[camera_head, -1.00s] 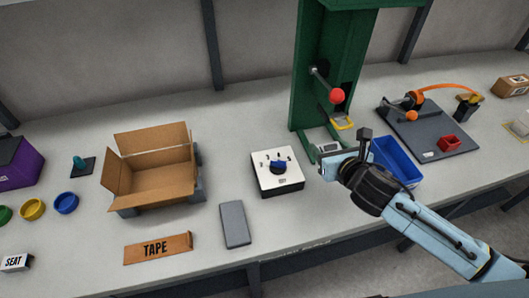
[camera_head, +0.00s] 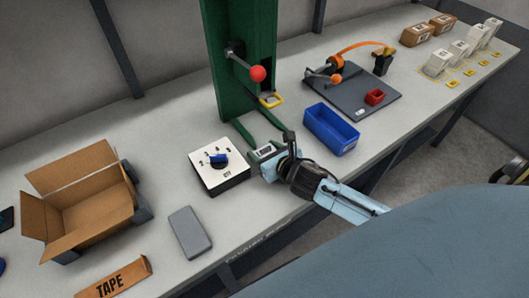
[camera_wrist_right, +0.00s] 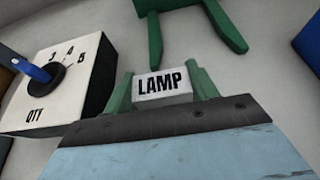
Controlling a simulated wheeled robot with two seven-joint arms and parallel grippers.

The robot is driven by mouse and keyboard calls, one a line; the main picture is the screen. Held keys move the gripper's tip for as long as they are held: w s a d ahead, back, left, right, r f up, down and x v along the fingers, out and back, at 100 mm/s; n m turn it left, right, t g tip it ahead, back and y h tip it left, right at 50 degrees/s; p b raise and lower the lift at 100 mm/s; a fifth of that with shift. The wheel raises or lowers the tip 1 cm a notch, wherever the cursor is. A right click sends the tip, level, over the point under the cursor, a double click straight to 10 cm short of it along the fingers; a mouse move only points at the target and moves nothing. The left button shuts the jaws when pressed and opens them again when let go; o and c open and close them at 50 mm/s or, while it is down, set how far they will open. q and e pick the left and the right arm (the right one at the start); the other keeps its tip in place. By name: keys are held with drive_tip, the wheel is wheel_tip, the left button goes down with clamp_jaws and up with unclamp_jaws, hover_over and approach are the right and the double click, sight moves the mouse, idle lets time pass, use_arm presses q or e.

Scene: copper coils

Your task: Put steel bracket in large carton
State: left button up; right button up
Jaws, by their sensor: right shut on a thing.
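The large carton (camera_head: 75,232) stands open at the left of the bench in the head view, with its flaps spread and no content that I can make out. My right gripper (camera_head: 264,155) is shut on a small white box marked LAMP (camera_wrist_right: 163,86), just in front of the green press. In the right wrist view the box sits between the two green fingers (camera_wrist_right: 163,92). I cannot identify a steel bracket for certain in either view. My left gripper is not in view.
A QTY dial box (camera_head: 220,174) is left of my right gripper. A grey slab (camera_head: 190,232) and a TAPE box (camera_head: 115,280) lie near the front edge. The green press (camera_head: 240,90) and a blue bin (camera_head: 331,130) stand behind and right. Several white boxes (camera_head: 460,50) stand far right.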

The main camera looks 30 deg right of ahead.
drive_tip(key=shift+f, duration=0.15)
drive_tip(key=o, duration=1)
